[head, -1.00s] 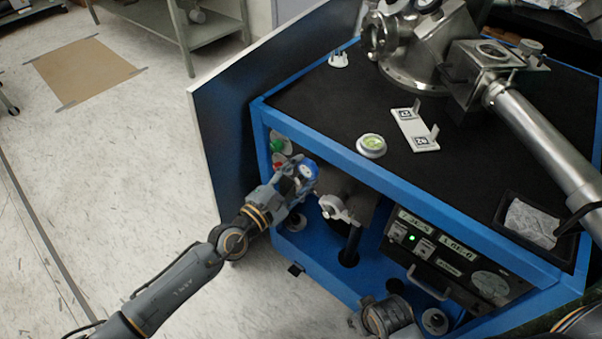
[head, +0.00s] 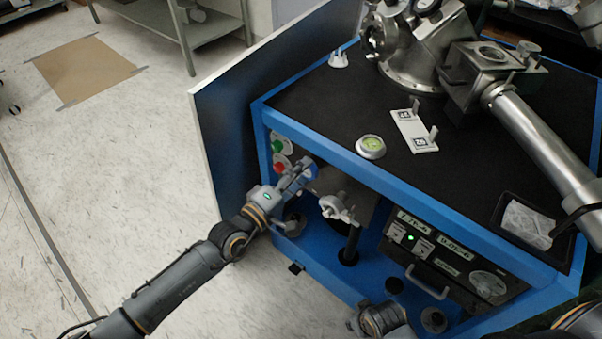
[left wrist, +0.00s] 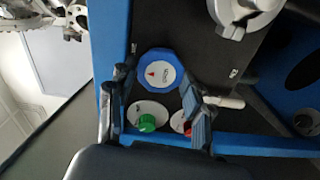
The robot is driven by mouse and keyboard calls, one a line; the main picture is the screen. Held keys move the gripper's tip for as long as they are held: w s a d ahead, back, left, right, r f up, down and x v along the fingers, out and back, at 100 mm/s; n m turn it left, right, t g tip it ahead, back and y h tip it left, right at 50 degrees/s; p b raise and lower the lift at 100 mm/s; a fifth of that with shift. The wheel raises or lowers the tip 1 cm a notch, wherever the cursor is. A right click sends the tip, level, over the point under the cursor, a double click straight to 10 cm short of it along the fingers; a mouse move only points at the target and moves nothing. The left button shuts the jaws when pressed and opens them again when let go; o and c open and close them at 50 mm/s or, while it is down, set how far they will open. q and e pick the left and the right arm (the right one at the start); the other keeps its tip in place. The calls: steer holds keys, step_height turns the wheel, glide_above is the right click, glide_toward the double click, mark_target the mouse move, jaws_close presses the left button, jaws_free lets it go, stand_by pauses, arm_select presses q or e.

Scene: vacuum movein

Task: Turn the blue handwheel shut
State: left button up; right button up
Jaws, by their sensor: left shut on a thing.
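The blue handwheel (left wrist: 160,72) is a blue faceted ring with a white face and a red pointer mark. In the left wrist view it sits between the two fingers of my left gripper (left wrist: 155,82). In the head view my left gripper (head: 300,180) is at the front left of the blue-framed cart, shut on the handwheel, which the fingers mostly hide there. My right gripper does not show.
A green button (head: 277,143) and a red button (head: 281,167) sit close beside the gripper. A grey clamp fitting (head: 338,207) on a black post stands just right of it. A control panel (head: 445,262) is further right. The cart's black top (head: 330,110) carries metal vacuum parts.

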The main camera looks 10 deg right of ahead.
arm_select(q)
steer(key=shift+f+m, duration=0.1)
steer(key=shift+m, duration=0.3)
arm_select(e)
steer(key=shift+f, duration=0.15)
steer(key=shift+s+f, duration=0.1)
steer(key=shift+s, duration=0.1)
arm_select(q)
steer(key=o, duration=1.2)
steer(key=shift+c, duration=0.2)
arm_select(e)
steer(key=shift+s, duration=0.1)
arm_select(q)
steer(key=shift+a, duration=0.1)
steer(key=v, duration=1.2)
